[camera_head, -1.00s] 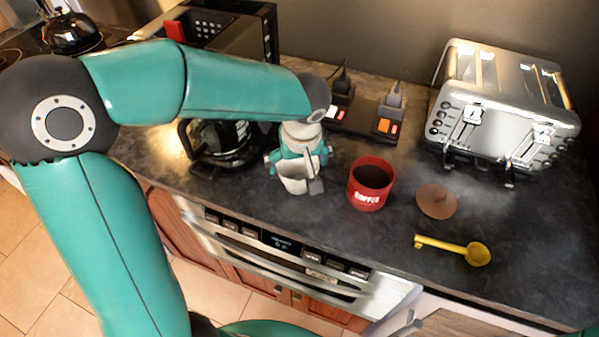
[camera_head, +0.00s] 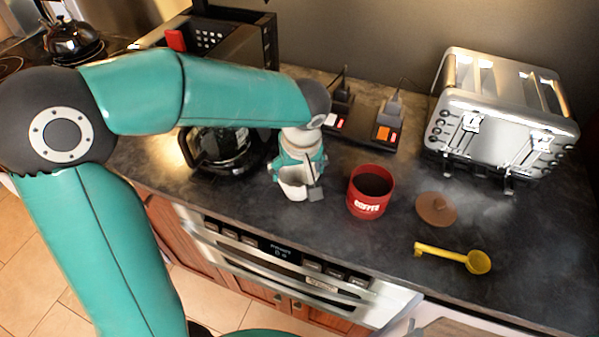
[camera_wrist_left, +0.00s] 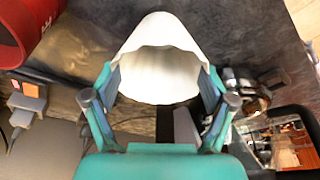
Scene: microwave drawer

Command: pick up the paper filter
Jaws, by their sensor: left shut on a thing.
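The white paper filter (camera_head: 292,189) is near the front edge of the dark counter, left of the red coffee can. In the left wrist view the filter (camera_wrist_left: 160,62) is a fluted cup with its opening facing the camera. My left gripper (camera_head: 299,181) is shut on it, with one finger at each side in the left wrist view (camera_wrist_left: 160,88). The fingers partly hide the filter in the head view. Whether it touches the counter is hard to tell. My right gripper is not in view.
The red coffee can (camera_head: 371,190) stands close to the right. A brown lid (camera_head: 436,208) and yellow scoop (camera_head: 455,254) lie farther right. A coffee maker (camera_head: 222,150) is left of the gripper, a silver toaster (camera_head: 500,120) at back right. Below the counter is a steel microwave drawer (camera_head: 280,262).

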